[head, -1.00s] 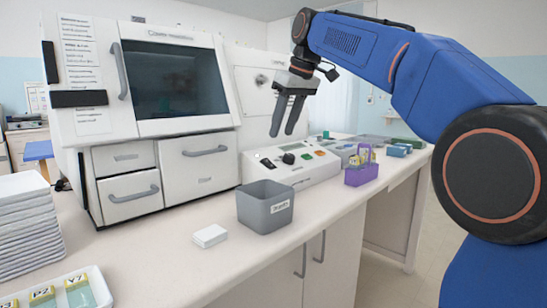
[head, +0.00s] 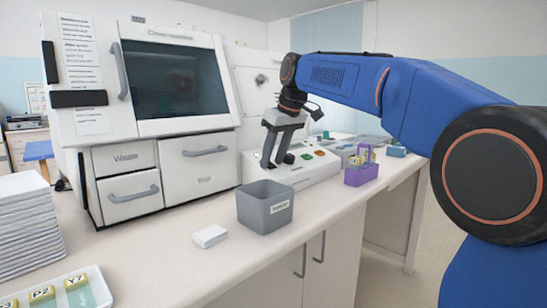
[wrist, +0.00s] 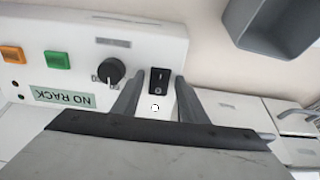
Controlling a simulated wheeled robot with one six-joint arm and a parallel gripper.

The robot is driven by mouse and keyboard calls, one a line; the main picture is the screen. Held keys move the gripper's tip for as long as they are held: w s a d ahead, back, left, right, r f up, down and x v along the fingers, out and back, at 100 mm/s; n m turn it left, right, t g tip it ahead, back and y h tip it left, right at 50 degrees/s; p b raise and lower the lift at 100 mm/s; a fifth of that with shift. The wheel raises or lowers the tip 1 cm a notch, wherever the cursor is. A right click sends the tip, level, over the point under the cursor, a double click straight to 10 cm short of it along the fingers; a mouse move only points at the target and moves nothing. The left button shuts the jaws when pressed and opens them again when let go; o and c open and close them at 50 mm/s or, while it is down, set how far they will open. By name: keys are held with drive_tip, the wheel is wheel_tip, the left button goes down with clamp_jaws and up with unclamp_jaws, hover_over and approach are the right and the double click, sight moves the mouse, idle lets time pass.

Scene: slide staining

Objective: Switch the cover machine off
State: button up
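The cover machine (head: 120,150) is a large white cabinet with a dark window at the left of the head view. A low white control box (head: 318,172) stands to its right. In the wrist view, the box's panel (wrist: 30,25) carries a black rocker switch (wrist: 159,80), a black knob (wrist: 109,72) and an upside-down "NO RACK" display (wrist: 69,94). My gripper (head: 275,163) is low over the box's left end. Its fingers (wrist: 158,82) are apart and empty, on either side of the switch in the wrist view. Contact cannot be told.
A grey bin (head: 265,207) stands in front of the box, near the counter edge. A purple rack (head: 361,174) stands to the right. A small white block (head: 210,236) lies left of the bin. Green (wrist: 57,60) and orange (wrist: 12,53) buttons sit beyond the knob.

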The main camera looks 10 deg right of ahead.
clamp_jaws()
drive_tip(key=shift+w+a+r+g+h, duration=0.1)
drive_tip(key=shift+w+a+g+h, duration=0.1)
drive_tip(key=shift+g+h, duration=0.15)
drive_tip(key=shift+w+r+g+h, duration=0.15)
drive_tip(key=shift+g+h, duration=0.3)
drive_tip(key=shift+g, duration=0.3)
unclamp_jaws()
wheel_tip(320, 180, up, 12)
drive_tip(key=s, duration=0.1)
drive_tip(key=shift+s+d, duration=0.15)
drive_tip(key=shift+d, duration=0.3)
